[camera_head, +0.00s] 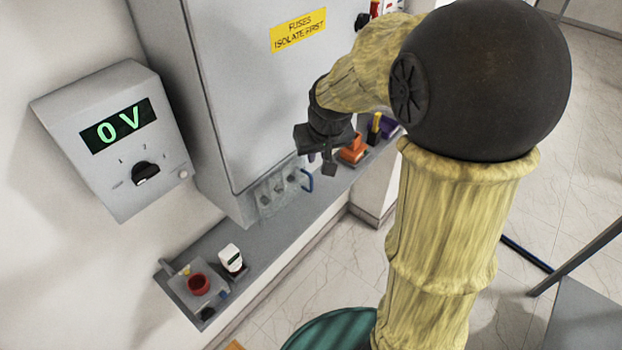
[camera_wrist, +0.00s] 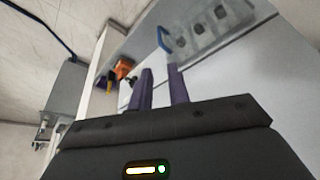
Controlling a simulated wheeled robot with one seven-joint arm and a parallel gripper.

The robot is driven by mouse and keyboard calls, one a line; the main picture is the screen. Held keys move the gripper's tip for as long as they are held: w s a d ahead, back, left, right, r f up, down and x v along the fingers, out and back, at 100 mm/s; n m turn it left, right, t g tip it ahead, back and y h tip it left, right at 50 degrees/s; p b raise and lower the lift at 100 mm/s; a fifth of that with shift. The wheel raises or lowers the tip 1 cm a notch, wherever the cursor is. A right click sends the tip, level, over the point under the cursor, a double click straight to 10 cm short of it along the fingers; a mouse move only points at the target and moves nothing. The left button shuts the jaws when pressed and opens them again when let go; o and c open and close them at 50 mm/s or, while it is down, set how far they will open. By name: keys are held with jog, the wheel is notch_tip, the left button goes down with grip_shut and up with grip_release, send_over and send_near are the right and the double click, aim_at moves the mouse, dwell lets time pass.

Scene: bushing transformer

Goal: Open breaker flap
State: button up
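The breaker flap (camera_head: 268,203) is a clear cover at the lower front of the grey cabinet, over a row of breakers. A blue handle (camera_head: 307,180) is on its right end. In the wrist view, the flap (camera_wrist: 207,32) is at the upper right and its blue handle (camera_wrist: 163,39) is just beyond my fingertips. I cannot tell exactly how far the flap is lifted. My gripper (camera_head: 322,169) is beside the handle, above the ledge. Its two fingers (camera_wrist: 160,70) are apart with nothing between them, and they look clear of the handle.
A meter box (camera_head: 115,140) reading 0 V hangs at left. An orange item (camera_head: 353,150) sits on the ledge (camera_head: 265,240) behind my gripper.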

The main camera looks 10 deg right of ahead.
aim_at(311, 179)
jog(key=b+x, duration=1)
jog(key=x, duration=0.7)
jog(key=shift+f+b, duration=0.3)
jog(key=shift+b, duration=0.05)
grip_shut()
